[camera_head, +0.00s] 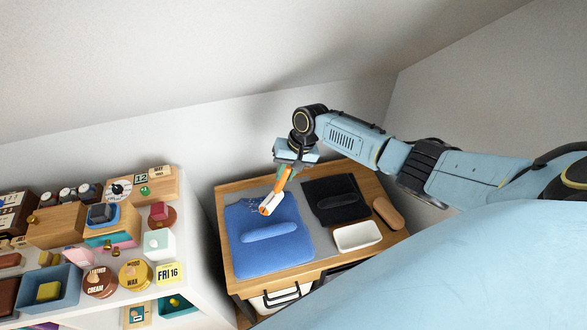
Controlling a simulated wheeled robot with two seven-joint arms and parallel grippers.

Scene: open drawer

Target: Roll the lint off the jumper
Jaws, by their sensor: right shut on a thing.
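A folded blue jumper (262,255) lies on a grey mat on the wooden table. Pale lint marks (252,208) show near its upper edge. My right gripper (287,172) is above the jumper's upper right corner, shut on the orange handle of a lint roller (271,204). The roller's white head points down and left at the jumper's upper right part. I cannot tell whether it touches the cloth. My left gripper is not in view.
A folded black garment (336,212), a white tray (357,237) and a brown oblong brush (387,213) lie right of the jumper. A white shelf unit (195,262) crowded with boxes and tins stands at the left. The wall is close behind the table.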

